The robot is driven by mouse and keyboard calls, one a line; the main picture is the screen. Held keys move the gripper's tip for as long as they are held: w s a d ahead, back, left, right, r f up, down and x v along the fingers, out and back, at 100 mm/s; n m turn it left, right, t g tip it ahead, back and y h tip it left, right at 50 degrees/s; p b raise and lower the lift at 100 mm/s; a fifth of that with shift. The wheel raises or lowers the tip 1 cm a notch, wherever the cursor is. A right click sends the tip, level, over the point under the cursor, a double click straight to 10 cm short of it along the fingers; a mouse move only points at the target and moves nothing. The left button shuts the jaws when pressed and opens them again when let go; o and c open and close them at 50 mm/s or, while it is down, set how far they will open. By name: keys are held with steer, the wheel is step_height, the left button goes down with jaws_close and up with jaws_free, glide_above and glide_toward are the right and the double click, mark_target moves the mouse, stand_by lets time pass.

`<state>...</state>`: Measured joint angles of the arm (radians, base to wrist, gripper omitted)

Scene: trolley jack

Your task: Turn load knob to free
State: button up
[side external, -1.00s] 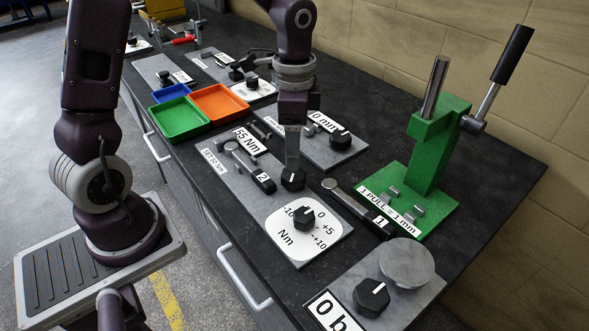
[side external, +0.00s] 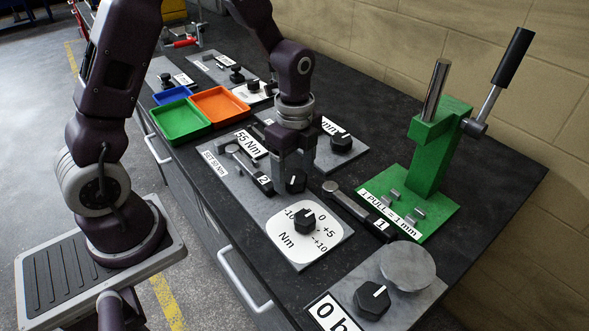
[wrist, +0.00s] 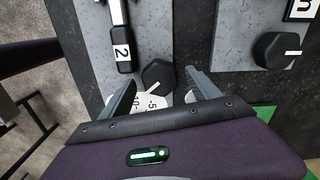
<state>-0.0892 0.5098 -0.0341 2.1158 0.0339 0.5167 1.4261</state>
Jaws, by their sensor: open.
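My gripper (side external: 294,178) is open above the grey torque plate (side external: 225,178). In the wrist view this knob (wrist: 158,75) lies between the two grey fingers (wrist: 160,88), with gaps on both sides and no visible grip. No readable label says load or free, so I cannot tell from lettering which knob is the load knob.
A wrench tagged 2 (side external: 245,167) lies left of my gripper, and one tagged 1 (side external: 355,208) lies right. A knob (side external: 340,140) stands behind. The green press (side external: 432,160) rises at the right. A bar gauge knob (side external: 371,298) is in front. Trays (side external: 180,121) sit at the left.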

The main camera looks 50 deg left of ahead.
steer(key=c, duration=1.4)
steer(key=shift+o, duration=0.2)
steer(key=shift+n, duration=0.3)
steer(key=n, duration=0.5)
steer(key=shift+n, duration=0.4)
steer(key=n, duration=1.2)
steer(key=shift+n, duration=0.3)
steer(key=n, duration=0.5)
steer(key=shift+n, duration=0.3)
